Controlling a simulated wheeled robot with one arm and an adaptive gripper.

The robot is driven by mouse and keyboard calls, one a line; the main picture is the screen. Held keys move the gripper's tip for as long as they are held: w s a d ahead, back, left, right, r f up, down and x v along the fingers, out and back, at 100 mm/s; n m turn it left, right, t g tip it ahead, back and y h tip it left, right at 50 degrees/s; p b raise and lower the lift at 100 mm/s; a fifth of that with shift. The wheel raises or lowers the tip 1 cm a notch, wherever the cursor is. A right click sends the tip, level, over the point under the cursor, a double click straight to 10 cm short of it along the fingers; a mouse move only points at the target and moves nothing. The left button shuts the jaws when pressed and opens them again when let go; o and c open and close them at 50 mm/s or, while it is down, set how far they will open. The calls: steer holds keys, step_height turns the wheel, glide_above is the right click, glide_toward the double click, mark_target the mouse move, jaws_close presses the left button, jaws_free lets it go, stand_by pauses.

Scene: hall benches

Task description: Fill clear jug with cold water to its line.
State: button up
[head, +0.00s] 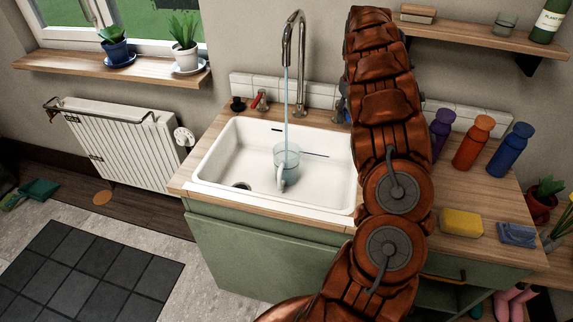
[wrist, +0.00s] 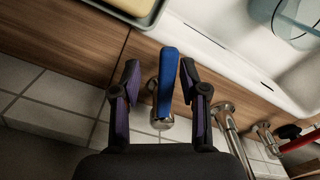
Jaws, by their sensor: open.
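The clear jug (head: 286,160) stands in the white sink (head: 225,165) under the tall spout (head: 300,50). A thin bluish stream (head: 286,90) runs from the spout into it. The jug looks bluish inside; its fill line and exact water level are too small to tell. Part of it also shows in the wrist view (wrist: 290,22). My gripper (wrist: 159,76) is open, with a finger on each side of the blue tap lever (wrist: 168,72); a gap shows on both sides. In the head view my arm hides the gripper and most of that tap.
The red-handled tap (head: 260,99) is left of the spout. Purple, orange (head: 473,143) and blue bottles stand on the right worktop, with a yellow sponge (head: 462,223) and blue cloth (head: 517,235) in front. A shelf (head: 480,34) hangs above right.

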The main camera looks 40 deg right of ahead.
steer(key=shift+w+a+m, duration=0.25)
steer(key=shift+a+m, duration=0.35)
steer(key=shift+m, duration=0.5)
stand_by(6.9)
